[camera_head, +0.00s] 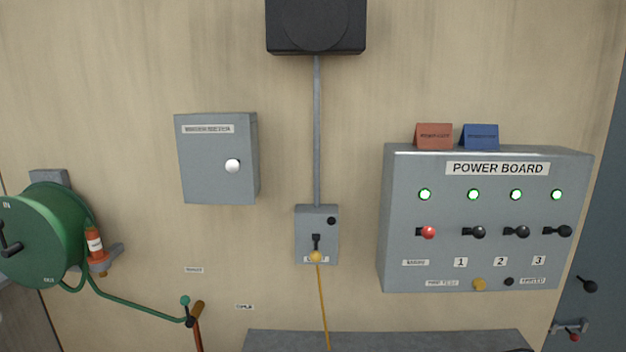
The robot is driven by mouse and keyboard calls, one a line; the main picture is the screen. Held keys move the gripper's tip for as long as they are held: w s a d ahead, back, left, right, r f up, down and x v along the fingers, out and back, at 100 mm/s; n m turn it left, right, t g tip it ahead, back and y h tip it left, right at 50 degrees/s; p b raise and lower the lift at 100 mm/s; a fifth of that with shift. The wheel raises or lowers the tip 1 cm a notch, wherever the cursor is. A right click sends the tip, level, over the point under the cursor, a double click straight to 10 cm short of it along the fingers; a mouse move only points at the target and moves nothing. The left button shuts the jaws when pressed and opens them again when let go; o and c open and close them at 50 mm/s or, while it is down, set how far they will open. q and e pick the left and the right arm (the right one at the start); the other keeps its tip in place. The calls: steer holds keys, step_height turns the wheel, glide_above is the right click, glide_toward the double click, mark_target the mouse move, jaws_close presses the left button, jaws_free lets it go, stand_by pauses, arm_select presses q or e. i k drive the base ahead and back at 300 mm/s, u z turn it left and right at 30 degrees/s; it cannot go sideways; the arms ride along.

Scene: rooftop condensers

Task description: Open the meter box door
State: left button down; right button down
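A grey box with a white round knob (232,166) hangs on the wall left of centre. I take it to be the meter box (205,165); the label on its upper front is too blurred to read surely. Its front door looks shut, flush with the box, and the inside is hidden. The knob sits near the door's right edge. Neither of my grippers shows in the head view.
A grey power board (400,260) with lit green lamps and levers is at right. A small switch box (304,225) with a yellow cord hangs at centre. A green hose reel (40,240) is at left. The wall just around the meter box is clear.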

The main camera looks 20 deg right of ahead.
mark_target(214, 151)
steer(key=u, duration=0.2)
steer(key=i, duration=0.6)
steer(key=z, duration=2.1)
steer(key=k, duration=0.65)
steer(key=u, duration=1.05)
steer(key=i, duration=0.5)
